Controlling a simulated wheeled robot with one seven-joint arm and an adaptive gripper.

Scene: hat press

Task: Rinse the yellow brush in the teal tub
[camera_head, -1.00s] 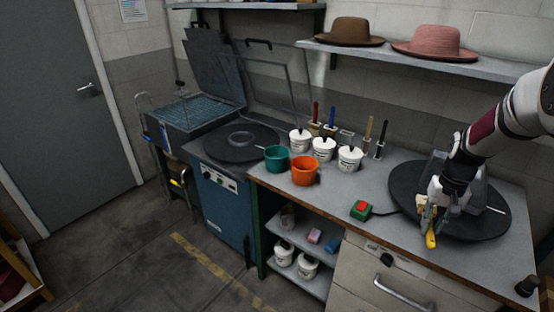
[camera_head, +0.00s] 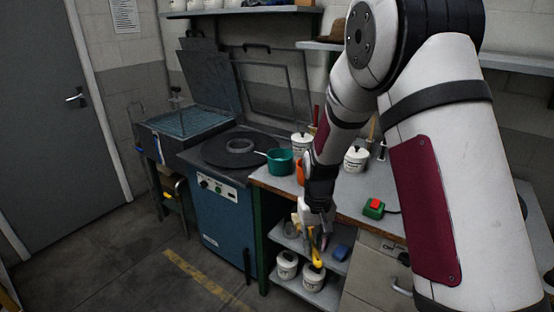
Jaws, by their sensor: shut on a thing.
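The teal tub (camera_head: 280,162) stands on the worktop near its left end, and its inside is mostly not visible. My gripper (camera_head: 315,238) is shut on the yellow brush (camera_head: 317,256), which hangs downward below the jaws. In the picture, gripper and brush lie below and right of the teal tub, over the bench's front edge and the open shelves. The brush is apart from the tub. The gripper is small here, so its exact hold on the brush is hard to make out.
An orange tub (camera_head: 299,172) stands right of the teal tub, mostly hidden by my arm. White lidded pots (camera_head: 356,160) stand behind. A red-and-green button box (camera_head: 373,208) sits on the worktop. A blue cabinet with a dark round plate (camera_head: 222,149) adjoins the bench on the left.

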